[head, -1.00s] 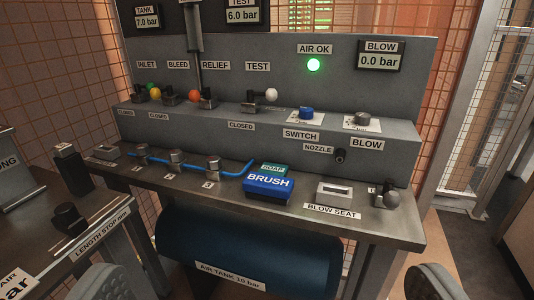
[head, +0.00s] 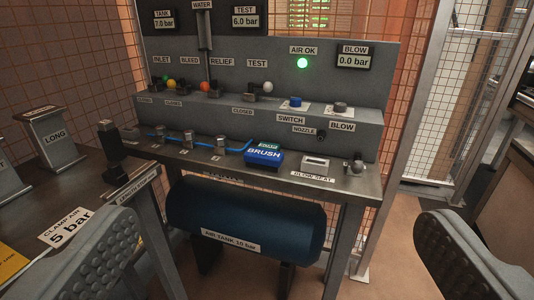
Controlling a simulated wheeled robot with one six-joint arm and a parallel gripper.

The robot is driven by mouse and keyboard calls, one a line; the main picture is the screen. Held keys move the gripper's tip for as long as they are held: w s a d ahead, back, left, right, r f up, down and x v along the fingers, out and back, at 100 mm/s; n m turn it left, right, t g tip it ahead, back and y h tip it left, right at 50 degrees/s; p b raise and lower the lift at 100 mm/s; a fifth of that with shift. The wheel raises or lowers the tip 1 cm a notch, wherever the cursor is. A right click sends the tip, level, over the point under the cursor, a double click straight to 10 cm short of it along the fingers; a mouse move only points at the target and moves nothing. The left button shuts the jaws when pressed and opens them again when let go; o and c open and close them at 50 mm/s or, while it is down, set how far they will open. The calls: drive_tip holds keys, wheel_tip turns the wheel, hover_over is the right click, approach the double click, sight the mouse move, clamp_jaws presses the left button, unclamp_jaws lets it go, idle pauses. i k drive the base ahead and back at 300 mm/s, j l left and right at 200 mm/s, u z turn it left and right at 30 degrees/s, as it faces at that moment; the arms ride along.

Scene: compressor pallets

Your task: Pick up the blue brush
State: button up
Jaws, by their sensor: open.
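The blue brush (head: 264,157) is a blue block marked BRUSH, lying on the grey bench shelf below the control panel. A small green piece marked SOAP (head: 268,145) sits at its back edge; I cannot tell whether they touch. A blue hose (head: 238,146) runs along the shelf and ends near the brush. My gripper (head: 290,262) shows as two grey ribbed fingers at the lower left and lower right, wide apart. It is open and empty, and the brush is well beyond it.
The bench (head: 345,187) has the blow seat (head: 315,163) right of the brush. A side table (head: 25,210) with the LONG stand (head: 52,137) is at left. Mesh fencing (head: 425,110) stands at right. Floor between bench and right finger is clear.

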sight(267, 160)
drive_tip(key=i+j, duration=0.1)
drive_tip(key=i, duration=0.8)
